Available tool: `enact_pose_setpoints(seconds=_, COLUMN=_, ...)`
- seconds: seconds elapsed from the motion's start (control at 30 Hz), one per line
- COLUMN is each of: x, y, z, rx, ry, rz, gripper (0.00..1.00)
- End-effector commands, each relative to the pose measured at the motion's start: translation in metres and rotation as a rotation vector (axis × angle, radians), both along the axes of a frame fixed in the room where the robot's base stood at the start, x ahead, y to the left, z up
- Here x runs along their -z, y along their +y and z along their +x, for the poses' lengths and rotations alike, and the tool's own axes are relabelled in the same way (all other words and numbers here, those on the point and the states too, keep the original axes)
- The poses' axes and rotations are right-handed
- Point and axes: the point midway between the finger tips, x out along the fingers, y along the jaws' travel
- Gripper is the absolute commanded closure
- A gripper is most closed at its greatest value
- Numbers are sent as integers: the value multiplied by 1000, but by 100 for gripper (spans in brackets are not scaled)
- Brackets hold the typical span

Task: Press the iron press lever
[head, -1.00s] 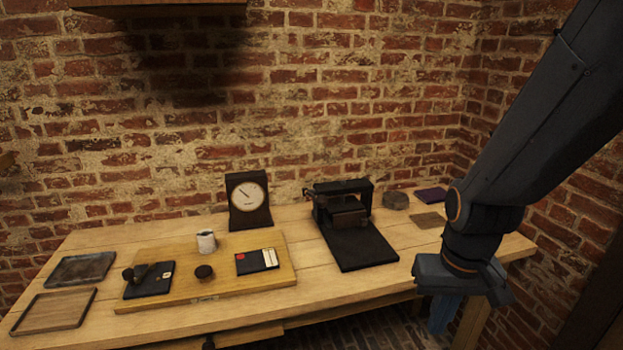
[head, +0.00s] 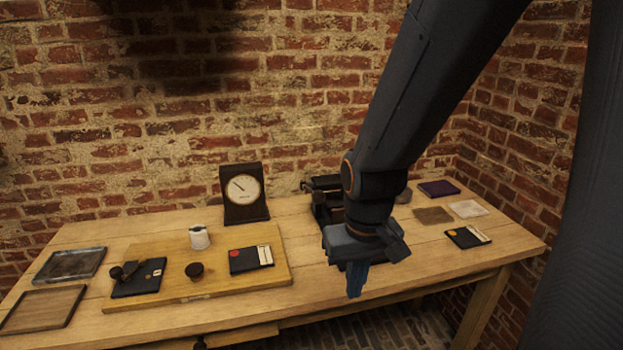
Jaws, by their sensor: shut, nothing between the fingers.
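The black iron press (head: 322,193) stands at the back of the table, right of the clock. My arm covers most of it, and only its left part shows. I cannot make out its lever. My gripper (head: 356,283) points down in front of the press, nearer to the camera. Its blue fingers are together with nothing between them. I cannot tell its exact height over the table's front part.
A dial clock (head: 244,192) stands left of the press. A wooden board (head: 213,286) bears a white cup (head: 199,238), a dark knob (head: 194,271) and dark booklets. Two trays (head: 43,309) lie far left. A purple pad (head: 439,188) and another booklet (head: 467,237) lie right.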

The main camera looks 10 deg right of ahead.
Motion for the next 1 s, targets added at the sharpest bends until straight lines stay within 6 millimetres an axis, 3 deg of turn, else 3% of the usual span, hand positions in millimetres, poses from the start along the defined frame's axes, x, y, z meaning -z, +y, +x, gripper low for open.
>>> enact_pose_setpoints(seconds=0.23, x=-6, y=0, z=11, rx=-41, ry=-2, rz=-3, gripper=100)
enact_pose_setpoints(seconds=0.37, x=-27, y=1, z=49, rx=-206, ry=0, rz=-14, gripper=100)
enact_pose_setpoints(seconds=0.47, x=-56, y=-1, z=92, rx=-412, ry=2, rz=-28, gripper=100)
enact_pose_setpoints(seconds=0.7, x=-146, y=-6, z=186, rx=-992, ry=6, rz=-54, gripper=100)
enact_pose_setpoints(seconds=0.9, x=-208, y=-9, z=229, rx=-1369, ry=-1, rz=-65, gripper=100)
enact_pose_setpoints(seconds=1.0, x=-227, y=-10, z=239, rx=-1483, ry=-4, rz=-68, gripper=100)
